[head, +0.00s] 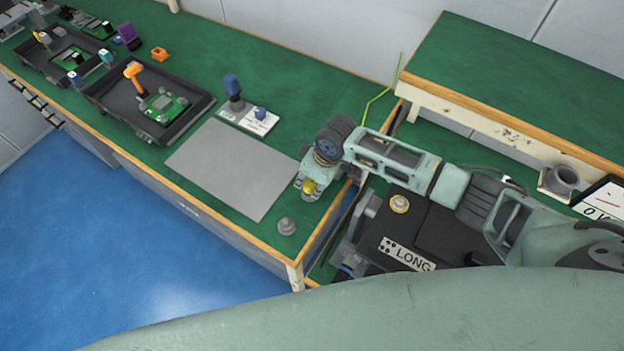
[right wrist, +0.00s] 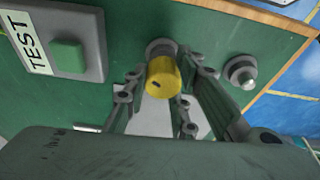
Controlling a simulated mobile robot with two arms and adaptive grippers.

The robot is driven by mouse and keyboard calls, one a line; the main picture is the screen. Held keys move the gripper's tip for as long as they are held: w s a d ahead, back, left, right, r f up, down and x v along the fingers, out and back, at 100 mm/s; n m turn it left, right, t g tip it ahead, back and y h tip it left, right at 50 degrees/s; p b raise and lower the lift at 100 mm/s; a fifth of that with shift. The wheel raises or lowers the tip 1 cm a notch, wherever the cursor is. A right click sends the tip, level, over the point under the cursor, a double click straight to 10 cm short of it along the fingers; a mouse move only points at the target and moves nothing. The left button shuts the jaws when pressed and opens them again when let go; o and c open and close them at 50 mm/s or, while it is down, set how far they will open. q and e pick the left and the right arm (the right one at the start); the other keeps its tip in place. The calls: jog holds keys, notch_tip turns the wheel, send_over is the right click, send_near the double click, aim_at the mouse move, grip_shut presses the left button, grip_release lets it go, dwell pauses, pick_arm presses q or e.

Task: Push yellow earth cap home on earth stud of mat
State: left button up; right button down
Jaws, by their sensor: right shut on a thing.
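The yellow earth cap (right wrist: 162,78) is between the fingers of my right gripper (right wrist: 155,100), which is shut on it. In the head view the right gripper (head: 312,188) is low over the green bench, beside the right edge of the grey mat (head: 222,165), with a bit of yellow between its fingers. A grey round base (right wrist: 160,47) shows directly behind the cap; I cannot tell whether they touch. A grey stud with a silver tip (right wrist: 240,72) stands uncovered to the right; it looks like the grey stud (head: 286,226) near the bench corner. My left gripper is not in view.
A box marked TEST with a green button (right wrist: 70,57) is left of the cap in the wrist view. A black unit marked LONG (head: 425,233) lies right of the bench corner. Black trays (head: 190,122) and a blue-handled tool (head: 232,86) stand farther left. The mat is clear.

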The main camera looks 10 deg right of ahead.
jog(key=shift+f, duration=0.55)
jog(key=c, duration=1.4)
grip_release()
jog(key=v, duration=1.2)
